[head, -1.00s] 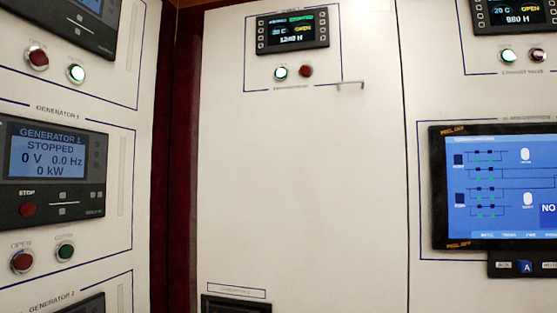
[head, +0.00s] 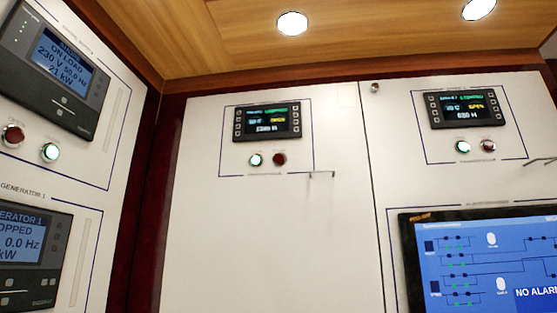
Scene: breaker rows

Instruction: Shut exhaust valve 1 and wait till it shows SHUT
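Two small control panels high on the white cabinets each have a black display and two buttons. The middle display (head: 267,122) shows green text and a yellow word that looks like OPEN. Below it are a lit green-white button (head: 256,160) and a dark red button (head: 279,159). The right display (head: 465,109) also shows yellow OPEN, above a lit green-white button (head: 463,147) and a dark red button (head: 488,146). The labels under both button pairs are too blurred to tell which is exhaust valve 1. My gripper is not in view.
Generator displays on the left cabinet read ON LOAD (head: 62,68) and, for generator 1, STOPPED (head: 34,246), partly cut off. A blue alarm screen (head: 490,268) is at lower right. A thin metal handle (head: 321,175) juts from the middle door. The wooden ceiling (head: 380,35) holds lamps.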

